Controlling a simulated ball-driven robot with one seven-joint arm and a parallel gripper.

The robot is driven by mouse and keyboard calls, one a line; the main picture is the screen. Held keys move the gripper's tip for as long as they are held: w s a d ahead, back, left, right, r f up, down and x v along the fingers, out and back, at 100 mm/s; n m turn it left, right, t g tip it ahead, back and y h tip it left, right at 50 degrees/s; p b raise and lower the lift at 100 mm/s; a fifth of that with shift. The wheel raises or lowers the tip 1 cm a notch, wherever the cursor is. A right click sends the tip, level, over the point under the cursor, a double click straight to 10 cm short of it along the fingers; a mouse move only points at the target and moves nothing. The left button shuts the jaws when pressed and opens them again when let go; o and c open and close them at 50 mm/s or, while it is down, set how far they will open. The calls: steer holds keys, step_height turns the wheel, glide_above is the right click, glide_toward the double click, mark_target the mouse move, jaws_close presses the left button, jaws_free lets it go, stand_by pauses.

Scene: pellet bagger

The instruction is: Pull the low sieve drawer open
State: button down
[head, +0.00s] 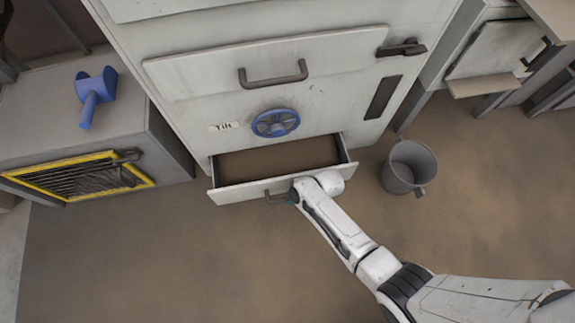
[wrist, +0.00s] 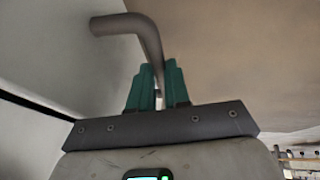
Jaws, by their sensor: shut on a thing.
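The low sieve drawer (head: 240,191) is at the bottom of the pale grey machine in the head view, and it stands partly open. Its inside shows a brown surface (head: 280,160). Its dark bar handle (head: 274,198) is on the front, partly hidden by my arm. In the wrist view the bent handle (wrist: 130,24) runs down between the green fingers of my gripper (wrist: 157,85). My gripper is shut on the handle. In the head view my gripper (head: 292,197) is mostly hidden behind my wrist.
A blue handwheel (head: 275,123) and an upper panel with a handle (head: 272,75) are above the drawer. A grey bucket (head: 409,168) stands on the floor to the right. A grey box with a yellow-framed grille (head: 80,175) is at left, a blue scoop (head: 95,95) on top. Floor in front is clear.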

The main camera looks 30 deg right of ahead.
steer(key=s+a+p, duration=0.2)
steer(key=s+a, duration=0.1)
steer(key=s, duration=0.7)
steer(key=s+a+p, duration=0.3)
steer(key=s, duration=0.7)
steer(key=shift+s+a, duration=0.3)
steer(key=shift+a, duration=0.05)
steer(key=c, duration=1.1)
jaws_free()
steer(key=shift+r, duration=0.1)
steer(key=p+v, duration=0.5)
steer(key=v, duration=0.5)
steer(key=shift+d+r, duration=0.2)
steer(key=shift+r, duration=0.05)
steer(key=shift+s, duration=0.1)
